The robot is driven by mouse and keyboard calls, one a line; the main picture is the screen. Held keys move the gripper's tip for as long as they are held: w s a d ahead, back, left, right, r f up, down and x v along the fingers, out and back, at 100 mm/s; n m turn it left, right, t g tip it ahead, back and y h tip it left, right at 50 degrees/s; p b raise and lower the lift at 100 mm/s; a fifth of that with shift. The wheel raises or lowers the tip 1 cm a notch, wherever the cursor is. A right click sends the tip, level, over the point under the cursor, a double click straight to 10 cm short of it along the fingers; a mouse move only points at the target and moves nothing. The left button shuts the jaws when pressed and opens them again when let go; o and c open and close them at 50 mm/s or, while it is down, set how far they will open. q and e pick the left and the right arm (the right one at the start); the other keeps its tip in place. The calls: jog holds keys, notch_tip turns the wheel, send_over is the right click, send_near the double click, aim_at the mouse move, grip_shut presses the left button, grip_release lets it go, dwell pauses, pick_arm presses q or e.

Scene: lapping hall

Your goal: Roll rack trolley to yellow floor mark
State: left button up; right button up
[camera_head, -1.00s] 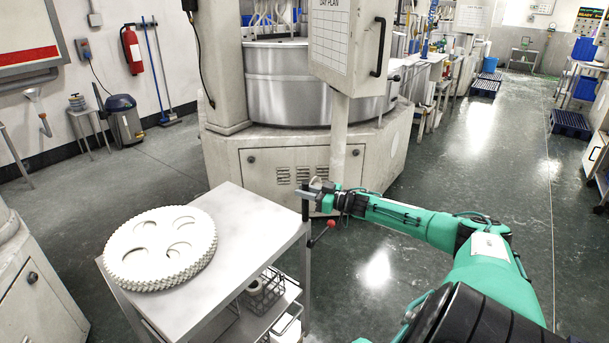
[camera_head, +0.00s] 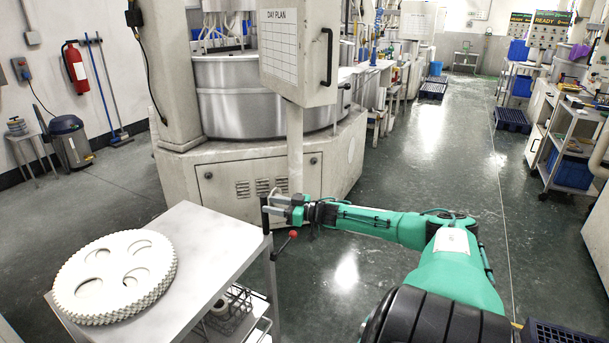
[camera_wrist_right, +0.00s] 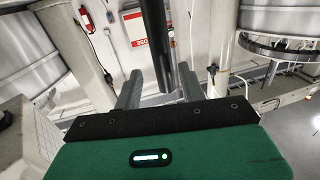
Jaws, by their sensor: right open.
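The trolley has a grey metal top (camera_head: 215,240) and a lower shelf with wire racks (camera_head: 232,308), at the lower left of the head view. A stack of white toothed discs (camera_head: 115,275) lies on its top. A dark upright post (camera_head: 266,216) stands at its right corner, beside a red knob. My right gripper (camera_head: 272,204) is at the top of this post. In the right wrist view, the open fingers (camera_wrist_right: 160,82) have the dark post (camera_wrist_right: 156,40) between them; contact cannot be told. My left gripper is out of view. I cannot make out a yellow floor mark.
A large machine (camera_head: 250,185) with a steel drum stands just behind the trolley. Open floor (camera_head: 420,190) stretches away to the right, with a thin line along it. A shelf cart (camera_head: 570,172) stands at the right, and a vacuum cleaner (camera_head: 70,140) at the left wall.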

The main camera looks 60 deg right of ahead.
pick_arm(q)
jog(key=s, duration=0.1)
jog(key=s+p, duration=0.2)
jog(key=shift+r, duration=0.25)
pick_arm(e)
jog(key=v, duration=1)
jog(key=shift+s, duration=0.3)
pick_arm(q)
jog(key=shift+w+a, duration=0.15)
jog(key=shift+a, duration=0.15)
pick_arm(e)
jog(key=shift+d, duration=0.15)
